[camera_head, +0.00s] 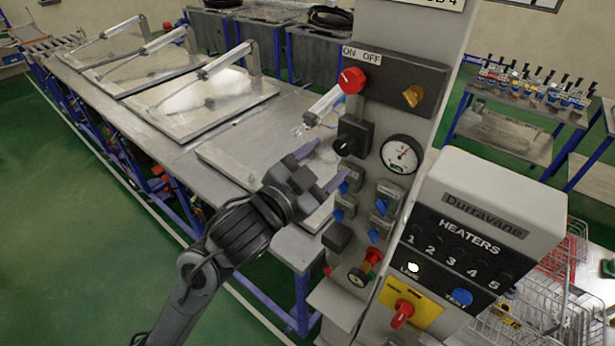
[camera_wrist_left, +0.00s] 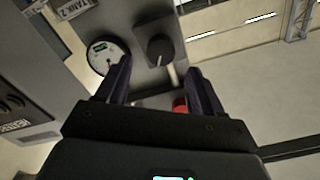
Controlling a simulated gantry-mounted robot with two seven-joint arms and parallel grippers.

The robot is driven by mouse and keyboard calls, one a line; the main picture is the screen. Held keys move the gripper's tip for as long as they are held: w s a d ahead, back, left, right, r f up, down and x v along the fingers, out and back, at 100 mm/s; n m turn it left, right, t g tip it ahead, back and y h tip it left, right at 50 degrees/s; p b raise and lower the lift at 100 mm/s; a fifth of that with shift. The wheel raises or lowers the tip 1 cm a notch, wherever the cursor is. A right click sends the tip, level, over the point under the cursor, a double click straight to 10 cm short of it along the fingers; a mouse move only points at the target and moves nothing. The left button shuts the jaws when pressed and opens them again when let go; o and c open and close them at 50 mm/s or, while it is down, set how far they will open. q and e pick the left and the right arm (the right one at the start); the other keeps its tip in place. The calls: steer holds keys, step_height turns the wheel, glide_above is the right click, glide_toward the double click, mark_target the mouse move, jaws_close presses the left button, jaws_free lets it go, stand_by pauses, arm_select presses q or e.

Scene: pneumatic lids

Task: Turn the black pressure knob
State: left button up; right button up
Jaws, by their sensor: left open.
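The black pressure knob (camera_head: 343,146) sits on a black block on the front of the grey control panel, left of a round gauge (camera_head: 403,154). In the left wrist view the black knob (camera_wrist_left: 158,47) shows just beyond the fingertips, roughly in line with the gap between them. My left gripper (camera_head: 322,166) is open and empty, its two fingers pointing at the panel just left of and below the knob. The fingers appear apart from the knob. My right gripper is not in view.
A red knob (camera_head: 352,80) and a brass-coloured switch (camera_head: 413,96) sit above. Several blue-knobbed valves (camera_head: 381,206) lie below. A heater box (camera_head: 490,215) juts out at right. A metal table (camera_head: 150,92) with raised lids stands behind left.

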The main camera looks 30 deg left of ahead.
arm_select(q)
steer(key=shift+s+a, duration=0.25)
steer(key=shift+s, duration=1)
steer(key=shift+s+a, duration=0.2)
steer(key=shift+s, duration=1.05)
steer(key=s+f+n+g+p, duration=0.1)
steer(key=s+f+g+p, duration=0.15)
steer(key=f, duration=0.35)
steer(key=s+f+n+g+y+p, duration=0.1)
steer(key=s+f+g+p, duration=0.15)
steer(key=f, duration=0.45)
steer(key=s+f+n+g+p, duration=0.1)
steer(key=s+f+g+p, duration=0.1)
steer(key=s+f, duration=0.3)
steer(key=s+a+f+n+g+y+p, duration=0.1)
steer(key=s+a+f+n+g+y, duration=0.1)
steer(key=s+f+g, duration=0.5)
steer(key=s+f+n, duration=0.1)
steer(key=s+f, duration=0.3)
steer(key=s, duration=0.2)
steer(key=shift+f, duration=0.15)
